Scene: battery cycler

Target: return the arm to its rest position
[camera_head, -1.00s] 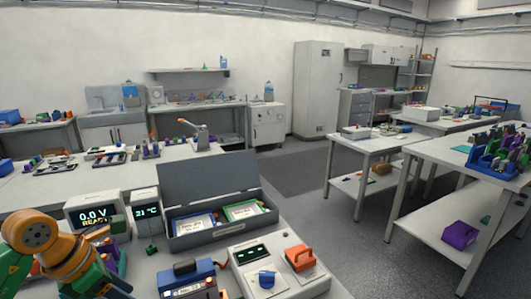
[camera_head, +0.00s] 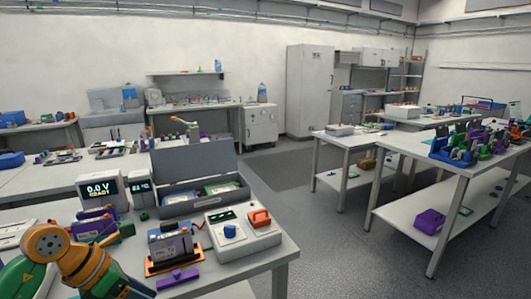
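My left arm (camera_head: 75,262), orange with green parts, is at the bottom left corner, bent at a round orange joint. Its far end runs out of the bottom of the picture, so my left gripper is hidden from view. My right arm and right gripper do not show. The bench (camera_head: 275,250) in front of me holds a cycler display reading 0.0 V (camera_head: 101,190), and a grey battery-like block (camera_head: 172,243) in an orange holder. A purple bar (camera_head: 178,279) lies in front of it.
A grey open-lidded case (camera_head: 176,209) stands behind the block. A white control box (camera_head: 243,235) with a blue knob and orange part (camera_head: 259,217) is to its right. A small temperature display (camera_head: 140,189) is beside the case. Floor (camera_head: 330,240) is clear to the right.

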